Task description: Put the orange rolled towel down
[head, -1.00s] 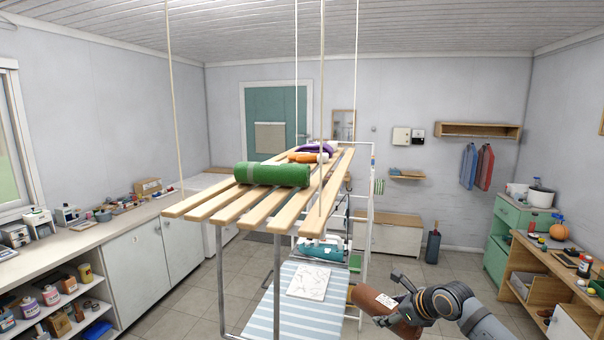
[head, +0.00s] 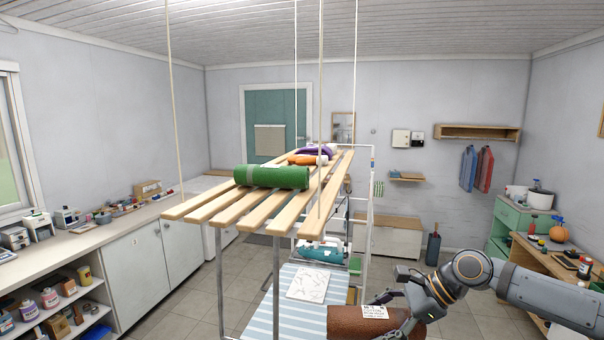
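A small orange roll (head: 303,159), the orange towel by its colour, lies on the hanging slatted wooden rack (head: 205,209), behind a green rolled towel (head: 270,177) and in front of a purple one (head: 316,149). My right gripper (head: 398,312) is low at the bottom right, away from the rack. It is closed around a rust-brown roll (head: 345,321) with a white label. The roll's lower part is cut off by the picture edge. I cannot tell whether it touches anything below. My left gripper is out of view.
A blue-and-white striped board (head: 265,318) with a white patterned sheet (head: 315,283) lies below the rack. Thin cords (head: 175,120) hold the rack up. A white frame (head: 367,200) stands to its right. Workbenches line both walls. Tiled floor is open at right.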

